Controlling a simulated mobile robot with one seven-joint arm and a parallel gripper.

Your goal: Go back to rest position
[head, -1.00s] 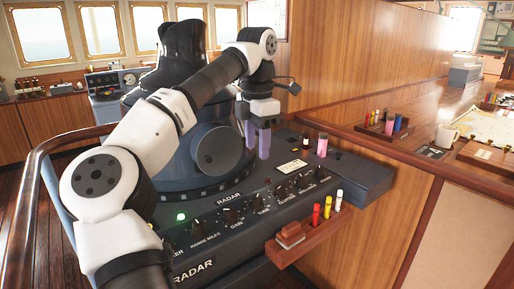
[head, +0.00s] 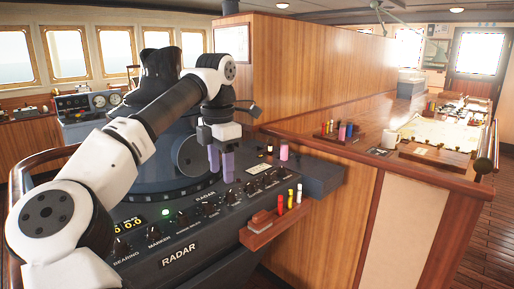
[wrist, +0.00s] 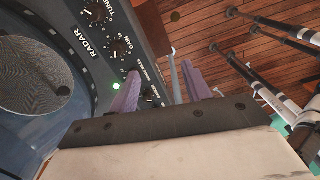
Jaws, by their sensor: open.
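My gripper (head: 221,165) is open and empty, with its two purple fingers pointing down above the top of the radar console (head: 300,205). In the wrist view my gripper (wrist: 160,92) shows its fingers apart, with console knobs and the wooden floor beyond them. My arm reaches over the console from the lower left, bent at the elbow.
A small wooden rack (head: 262,235) with red, yellow and white markers juts from the console front. A pink cylinder (head: 284,152) stands on the console. The chart table at right holds a marker tray (head: 338,139), a mug (head: 389,139) and a chart (head: 440,130).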

